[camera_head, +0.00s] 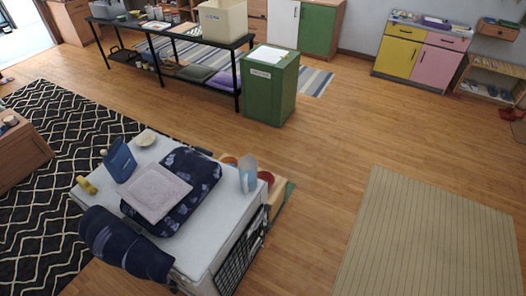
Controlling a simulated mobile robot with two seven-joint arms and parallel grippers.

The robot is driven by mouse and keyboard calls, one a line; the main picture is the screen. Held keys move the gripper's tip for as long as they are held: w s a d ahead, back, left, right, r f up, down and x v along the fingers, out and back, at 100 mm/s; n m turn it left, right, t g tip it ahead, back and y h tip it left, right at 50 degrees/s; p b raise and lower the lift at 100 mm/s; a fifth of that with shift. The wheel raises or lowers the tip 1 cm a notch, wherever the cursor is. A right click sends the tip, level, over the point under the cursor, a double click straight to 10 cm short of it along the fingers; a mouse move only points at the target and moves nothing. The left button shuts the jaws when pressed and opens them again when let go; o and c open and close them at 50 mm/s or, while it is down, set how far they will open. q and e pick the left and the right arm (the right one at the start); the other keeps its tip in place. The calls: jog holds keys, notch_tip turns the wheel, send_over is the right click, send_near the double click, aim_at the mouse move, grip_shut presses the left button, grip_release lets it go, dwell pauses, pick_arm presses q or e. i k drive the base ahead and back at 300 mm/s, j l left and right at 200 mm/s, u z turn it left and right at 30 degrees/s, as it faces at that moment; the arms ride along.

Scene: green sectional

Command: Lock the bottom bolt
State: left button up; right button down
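I cannot make out any bolt in the head view. The nearest small cabinet is a green box-like one (270,95) with a white sheet on top and a small white label on its front; no bolt shows on it. Other cabinet doors stand at the back: a green door (318,29), a white door (282,20), a yellow door (397,55) and a pink door (437,65). All of them look shut, and they are too small to show any fastening. Neither of my grippers is in view.
A white-topped unit (215,238) in front carries a dark patterned cushion, a rolled dark bundle (125,244) and small items. A black-framed bench (238,80) stands behind. A beige striped mat (430,235) lies right. Wooden floor (335,130) between is clear.

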aim_at(261, 245)
jog(key=k, duration=0.7)
jog(key=i+l+u, duration=0.25)
jog(key=l, duration=0.35)
jog(key=i+l+u, duration=0.15)
jog(key=i+l, duration=0.15)
jog(key=i+l+u, duration=0.1)
jog(key=l, duration=0.25)
jog(key=k+j, duration=0.1)
jog(key=j, duration=0.2)
jog(key=k+j, duration=0.15)
jog(key=j, duration=0.15)
jog(key=i+l+u, duration=0.25)
jog(key=i, duration=0.25)
jog(key=i+l+u, duration=0.25)
jog(key=i, duration=0.3)
jog(key=i+l+u, duration=0.25)
jog(key=i, duration=0.2)
